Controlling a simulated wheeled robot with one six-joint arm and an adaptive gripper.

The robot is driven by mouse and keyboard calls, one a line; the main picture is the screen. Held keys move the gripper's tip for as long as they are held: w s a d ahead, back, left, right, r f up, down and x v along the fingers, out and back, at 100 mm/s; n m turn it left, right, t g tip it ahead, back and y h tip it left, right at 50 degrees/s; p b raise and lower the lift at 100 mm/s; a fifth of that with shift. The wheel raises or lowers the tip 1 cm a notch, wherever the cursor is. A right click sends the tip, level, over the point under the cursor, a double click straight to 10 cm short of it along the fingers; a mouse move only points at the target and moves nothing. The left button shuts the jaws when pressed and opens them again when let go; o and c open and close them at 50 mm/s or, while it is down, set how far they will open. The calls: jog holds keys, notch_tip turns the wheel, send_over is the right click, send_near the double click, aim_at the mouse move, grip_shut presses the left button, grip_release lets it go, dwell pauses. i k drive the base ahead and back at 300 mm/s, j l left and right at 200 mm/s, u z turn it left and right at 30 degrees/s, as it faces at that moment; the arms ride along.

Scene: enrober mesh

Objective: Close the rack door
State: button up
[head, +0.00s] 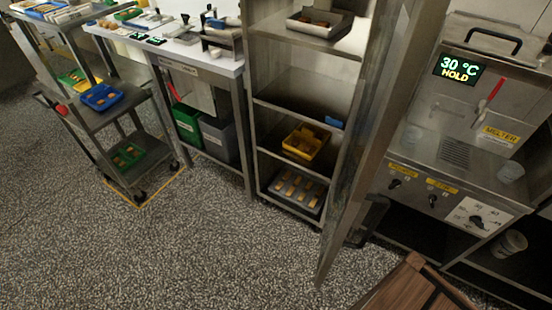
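The rack (251,120) is a tall metal cabinet with several shelves, standing in the middle of the head view with its front open. Its door (371,130) is a tall grey metal panel, swung wide open on the right side and seen nearly edge-on, reaching out toward me over the floor. A black handle-like loop (371,220) shows on the right side of the door, low down. Whether it is fixed to the door is hard to tell. My gripper does not show in this view.
The rack shelves hold a metal tray (320,29), a yellow bin (306,142) and a grey mould tray (297,190). A melter (455,155) stands right of the door. A brown wooden object (405,288) is at bottom right. A cart (105,118) stands left. The speckled floor in front is clear.

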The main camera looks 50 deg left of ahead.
aim_at(426, 17)
jog(key=i+l+u, duration=0.1)
jog(key=u, duration=0.35)
jog(key=i+l+u, duration=0.1)
jog(key=u, duration=0.4)
jog(key=l+u, duration=0.2)
jog(key=u, duration=0.25)
jog(key=i+l+u, duration=0.1)
jog(key=u, duration=0.4)
jog(key=k+l+u, duration=0.25)
jog(key=k+l, duration=0.15)
jog(key=k, duration=0.2)
